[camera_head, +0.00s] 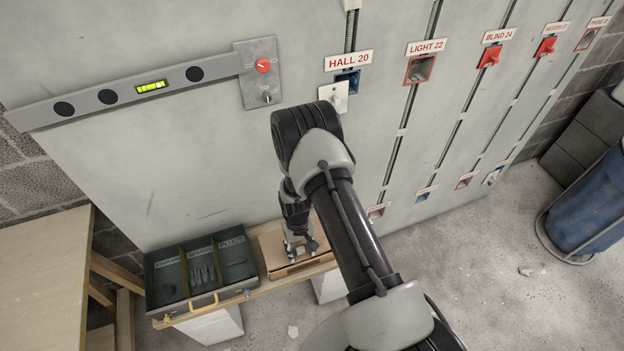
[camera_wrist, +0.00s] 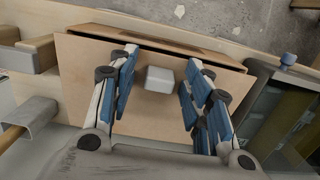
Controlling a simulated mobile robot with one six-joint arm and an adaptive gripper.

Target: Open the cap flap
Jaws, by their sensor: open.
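A wooden box with a flat, light wood flap (camera_head: 275,252) on top stands on the bench ledge. The flap (camera_wrist: 88,75) lies closed and fills the middle of the wrist view, with a small pale block-shaped knob (camera_wrist: 160,79) on it. My gripper (camera_head: 300,249) points down over the box. In the wrist view my gripper (camera_wrist: 161,60) is open, its blue-padded fingers on either side of the knob with gaps to both sides. I cannot tell how far the fingertips are above the flap. The box's inside is hidden.
An open drawer (camera_head: 152,308) with labelled compartments and small parts sits left of the box. Behind stands a grey panel (camera_head: 190,150) with labelled slots, including a white plate (camera_head: 334,97) under HALL 20. A level (camera_head: 120,95) is mounted there. A blue bin (camera_head: 590,215) stands far right.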

